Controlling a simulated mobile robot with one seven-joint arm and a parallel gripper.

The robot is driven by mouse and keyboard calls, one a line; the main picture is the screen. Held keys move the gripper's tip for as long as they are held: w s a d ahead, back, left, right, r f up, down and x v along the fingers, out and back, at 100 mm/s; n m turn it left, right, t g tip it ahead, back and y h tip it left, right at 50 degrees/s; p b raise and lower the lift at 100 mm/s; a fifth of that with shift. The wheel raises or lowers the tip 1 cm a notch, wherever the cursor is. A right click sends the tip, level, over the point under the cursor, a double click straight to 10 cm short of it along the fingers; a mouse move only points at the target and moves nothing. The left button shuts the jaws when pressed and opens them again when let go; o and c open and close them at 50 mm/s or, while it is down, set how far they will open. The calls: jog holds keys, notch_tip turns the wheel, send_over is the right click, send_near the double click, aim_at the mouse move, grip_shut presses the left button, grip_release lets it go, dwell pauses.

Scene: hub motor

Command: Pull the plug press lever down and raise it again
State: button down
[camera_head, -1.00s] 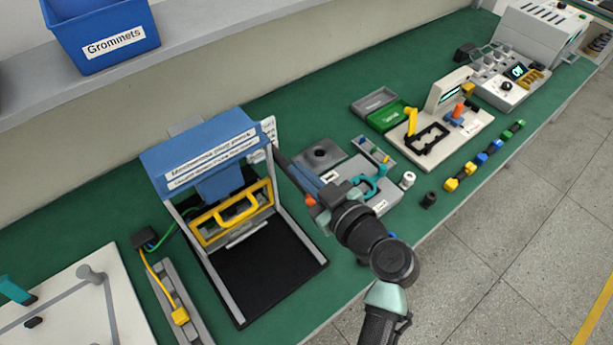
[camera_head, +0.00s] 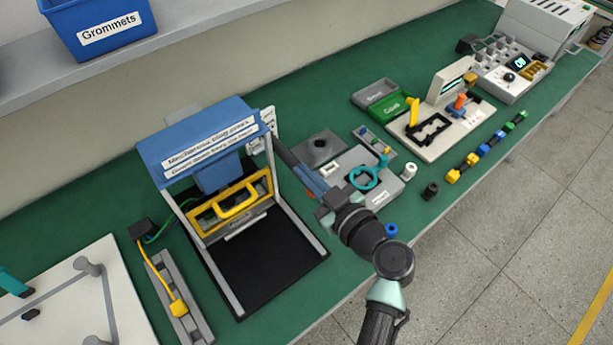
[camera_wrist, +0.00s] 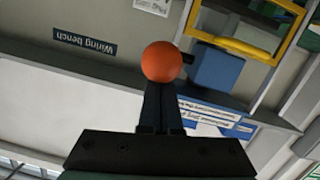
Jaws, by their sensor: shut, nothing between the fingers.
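The plug press (camera_head: 205,140) has a blue top with a white label, a grey frame and a black base. Its yellow guard frame (camera_head: 233,208) with a handle stands across the front. A dark lever (camera_head: 290,160) slopes down from the press's right side toward my gripper. In the wrist view, the orange ball knob (camera_wrist: 162,62) is just beyond the fingertips of my gripper (camera_wrist: 160,92). The fingers are shut and hold nothing; whether they touch the knob I cannot tell. In the head view the knob is mostly hidden by my gripper (camera_head: 322,202).
A grey fixture with a teal ring (camera_head: 363,177) lies close right of my gripper. A blue ring (camera_head: 391,229) and a black cylinder (camera_head: 430,191) are near the bench's front edge. A cable channel (camera_head: 180,300) lies left of the press. A blue Grommets bin (camera_head: 100,30) is on the shelf above.

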jog(key=shift+f+t+y+b, duration=0.6)
jog(key=shift+f+b, duration=1.3)
jog(key=shift+b, duration=3)
jog(key=b, duration=0.2)
jog(key=shift+f+t+b, duration=0.3)
jog(key=shift+t+b, duration=0.1)
jog(key=shift+r, duration=0.2)
